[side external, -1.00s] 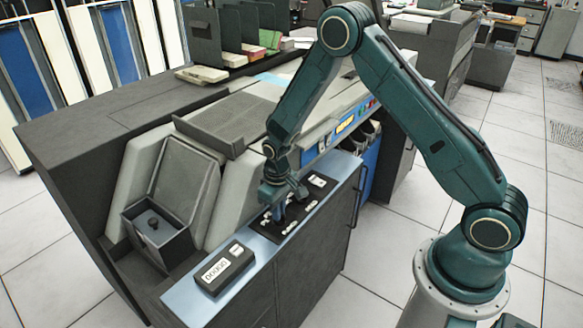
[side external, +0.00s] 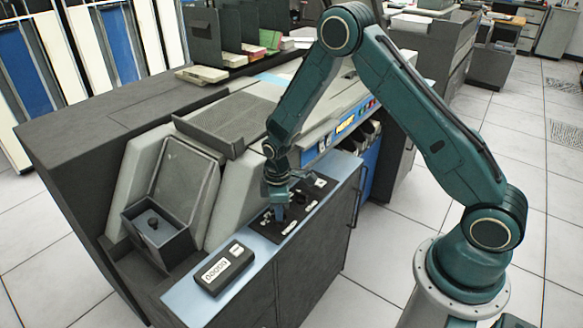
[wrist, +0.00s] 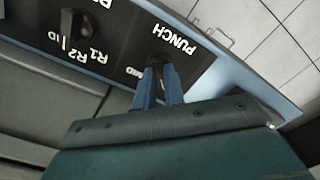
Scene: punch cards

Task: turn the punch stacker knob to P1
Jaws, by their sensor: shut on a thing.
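The punch stacker knob (wrist: 158,61) is a small dark knob on a black panel (wrist: 112,22), beside the white word PUNCH in the wrist view. My gripper (wrist: 160,72) is shut on this knob, with one blue finger on each side. The fingers hide much of the knob and some of its position labels, and I cannot tell which mark it points at. Part of a label ending in "ID" shows left of the fingers. In the side view my gripper (side external: 279,214) reaches down onto the panel (side external: 257,226), and the knob is hidden there.
A second black knob (wrist: 70,22) with R1 and R2 labels sits on the same panel. A dark counter box (side external: 225,268) lies on the blue-grey ledge (side external: 187,300). The grey card hopper (side external: 160,225) stands left of the panel. Open floor lies right of the cabinet.

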